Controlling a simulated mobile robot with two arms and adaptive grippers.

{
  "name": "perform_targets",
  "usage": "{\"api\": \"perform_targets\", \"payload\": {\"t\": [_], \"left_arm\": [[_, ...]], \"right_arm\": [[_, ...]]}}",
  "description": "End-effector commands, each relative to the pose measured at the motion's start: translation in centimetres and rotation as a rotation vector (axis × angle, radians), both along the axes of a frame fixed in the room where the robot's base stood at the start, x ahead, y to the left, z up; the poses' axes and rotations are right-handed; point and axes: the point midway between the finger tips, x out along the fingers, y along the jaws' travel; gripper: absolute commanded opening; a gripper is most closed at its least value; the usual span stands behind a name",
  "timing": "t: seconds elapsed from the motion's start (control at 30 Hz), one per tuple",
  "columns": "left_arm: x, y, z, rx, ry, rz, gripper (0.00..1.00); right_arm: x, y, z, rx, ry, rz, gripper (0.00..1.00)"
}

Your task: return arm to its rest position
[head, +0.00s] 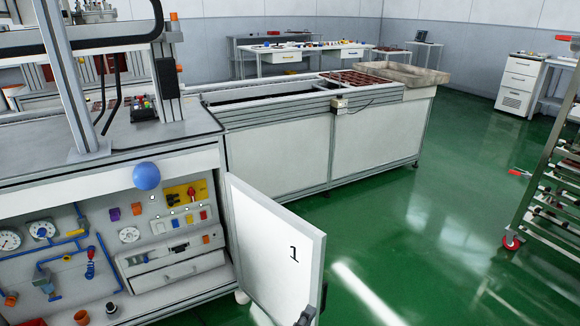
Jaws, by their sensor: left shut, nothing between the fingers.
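At the bottom edge of the head view, a small dark part shows at the lower right corner of the open white cabinet door (272,238) marked 1. It appears to be the tip of my left gripper (307,314), mostly cut off by the frame; a door handle there cannot be told apart from it. The gripper is shut with nothing held. Whether it touches the door is unclear. My right gripper does not show.
The door juts out from the workbench (110,160), whose front panel has gauges, blue pipes and a drawer. A blue ball (146,176) shows before its edge. A long white conveyor (280,150) stands behind. A rack trolley (550,180) is at right. Green floor (430,230) between is clear.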

Motion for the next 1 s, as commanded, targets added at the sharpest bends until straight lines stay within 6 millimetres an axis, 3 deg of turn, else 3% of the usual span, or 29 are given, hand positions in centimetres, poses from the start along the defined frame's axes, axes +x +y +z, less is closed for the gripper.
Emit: {"api": "perform_targets", "payload": {"t": [0.13,0.23,0.4,0.5,0.7,0.87,0.9,1.0], "left_arm": [[-2.8,0.9,-2.6,0.231,-0.012,-0.102,0.0],[-6.0,2.9,-6.0,0.499,0.002,-0.215,0.0],[-11.9,9.4,-12.0,0.953,0.104,-0.405,0.0],[-14.8,13.4,-14.1,1.14,0.184,-0.488,0.0],[-19.4,20.0,-16.0,1.391,0.339,-0.604,0.0],[-22.6,24.7,-16.2,1.535,0.464,-0.675,0.0],[-23.2,25.4,-16.2,1.556,0.489,-0.69,0.0],[-22.9,25.1,-17.4,1.546,0.489,-0.698,0.0]], "right_arm": [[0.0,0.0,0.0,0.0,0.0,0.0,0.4],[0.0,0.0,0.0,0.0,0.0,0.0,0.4],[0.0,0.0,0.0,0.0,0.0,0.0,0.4],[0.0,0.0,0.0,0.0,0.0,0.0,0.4],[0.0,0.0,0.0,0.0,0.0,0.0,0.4],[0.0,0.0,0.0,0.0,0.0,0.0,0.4],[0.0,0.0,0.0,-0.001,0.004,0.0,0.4],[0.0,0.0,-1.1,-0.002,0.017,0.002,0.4]]}}
